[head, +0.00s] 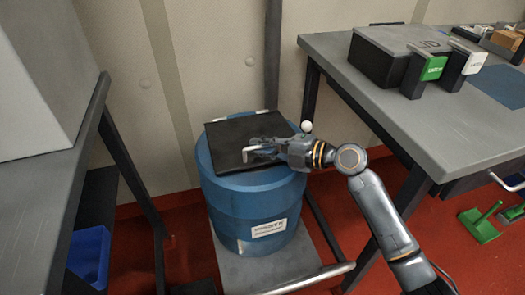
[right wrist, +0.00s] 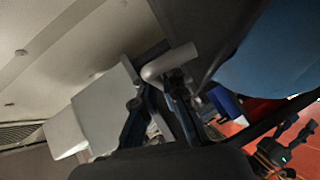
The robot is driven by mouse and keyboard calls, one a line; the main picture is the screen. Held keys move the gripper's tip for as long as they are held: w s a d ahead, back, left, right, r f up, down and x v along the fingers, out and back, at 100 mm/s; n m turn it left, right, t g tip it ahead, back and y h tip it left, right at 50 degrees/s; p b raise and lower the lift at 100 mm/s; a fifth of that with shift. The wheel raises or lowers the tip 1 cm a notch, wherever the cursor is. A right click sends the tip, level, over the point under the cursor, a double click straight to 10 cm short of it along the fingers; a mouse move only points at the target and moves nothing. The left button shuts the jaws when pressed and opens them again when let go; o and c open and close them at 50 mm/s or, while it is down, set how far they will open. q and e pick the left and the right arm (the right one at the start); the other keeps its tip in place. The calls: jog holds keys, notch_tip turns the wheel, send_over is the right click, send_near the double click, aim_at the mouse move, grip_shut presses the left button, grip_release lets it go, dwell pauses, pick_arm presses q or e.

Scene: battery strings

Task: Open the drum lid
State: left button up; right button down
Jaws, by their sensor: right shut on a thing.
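The blue drum (head: 240,205) with a white label stands upright on a grey platform. Its square black lid (head: 230,140) lies over the drum top; I cannot tell whether it is slightly raised. A pale bar handle (head: 249,158) is at the lid's front edge. My right gripper (head: 266,152) reaches in from the right over the lid and is shut on the handle, whose pale tube (right wrist: 172,62) shows close up in the right wrist view. The fingers partly hide the handle. My left gripper does not show in the head view.
The grey platform (head: 245,272) has a pale push bar in front. A grey table (head: 400,105) at right carries a black box (head: 390,55) and green-labelled and white-labelled items. Another table (head: 50,180) is at left, with a blue bin (head: 90,255) below. A wall stands close behind the drum.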

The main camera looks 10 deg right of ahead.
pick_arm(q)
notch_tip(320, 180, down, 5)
pick_arm(e)
jog(key=shift+m+g+h, duration=0.3)
jog(key=shift+g, duration=0.1)
jog(key=r, duration=0.1)
jog(key=w+r, duration=0.1)
jog(key=r+p, duration=0.1)
jog(key=r, duration=0.1)
jog(key=shift+w+a+r, duration=0.1)
jog(key=shift+w+a, duration=0.05)
jog(key=shift+w, duration=0.25)
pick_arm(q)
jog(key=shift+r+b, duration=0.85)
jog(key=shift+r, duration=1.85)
pick_arm(e)
jog(key=w+r, duration=0.4)
jog(key=r, duration=0.1)
jog(key=shift+w+a+r, duration=0.2)
jog(key=shift+a+r, duration=0.15)
jog(key=shift+a, duration=0.1)
